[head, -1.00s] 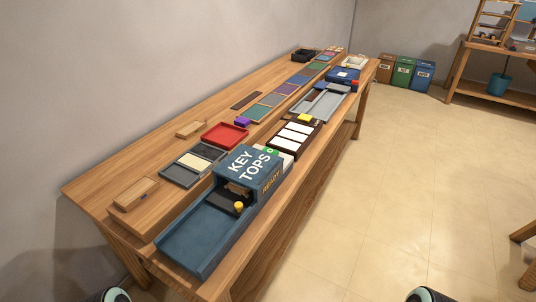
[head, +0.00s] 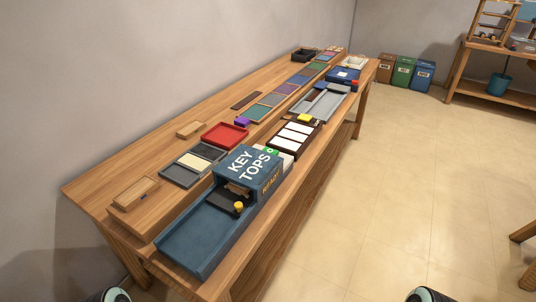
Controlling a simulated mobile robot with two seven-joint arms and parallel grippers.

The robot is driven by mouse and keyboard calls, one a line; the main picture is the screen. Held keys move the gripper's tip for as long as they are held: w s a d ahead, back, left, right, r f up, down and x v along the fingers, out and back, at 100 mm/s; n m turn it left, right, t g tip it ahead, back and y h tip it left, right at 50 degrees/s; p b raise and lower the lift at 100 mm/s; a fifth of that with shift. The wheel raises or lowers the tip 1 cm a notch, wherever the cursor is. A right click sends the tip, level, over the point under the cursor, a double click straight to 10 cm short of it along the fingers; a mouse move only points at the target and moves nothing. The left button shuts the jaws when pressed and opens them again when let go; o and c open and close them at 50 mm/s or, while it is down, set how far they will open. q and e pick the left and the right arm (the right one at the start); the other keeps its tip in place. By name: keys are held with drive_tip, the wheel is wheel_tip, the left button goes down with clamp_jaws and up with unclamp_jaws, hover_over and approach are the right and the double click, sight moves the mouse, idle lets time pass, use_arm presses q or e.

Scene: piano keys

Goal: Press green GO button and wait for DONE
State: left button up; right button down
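The blue KEY TOPS machine (head: 247,173) stands near the front edge of the long wooden bench, with a READY label on its right side. No DONE sign shows. Neither gripper is in view; only rounded dark parts of my arms show at the bottom edge.
On the bench (head: 97,190) lie a red tray (head: 224,135), a grey tray with a cream piece (head: 194,162), a wooden box (head: 135,194) and a rack of white keys (head: 295,135). Coloured mats run along the back. Open floor (head: 400,200) lies to the right.

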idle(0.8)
use_arm(q)
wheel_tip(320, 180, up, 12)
drive_tip(key=p, duration=1.2)
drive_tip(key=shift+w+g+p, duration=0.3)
drive_tip(key=shift+p, duration=0.1)
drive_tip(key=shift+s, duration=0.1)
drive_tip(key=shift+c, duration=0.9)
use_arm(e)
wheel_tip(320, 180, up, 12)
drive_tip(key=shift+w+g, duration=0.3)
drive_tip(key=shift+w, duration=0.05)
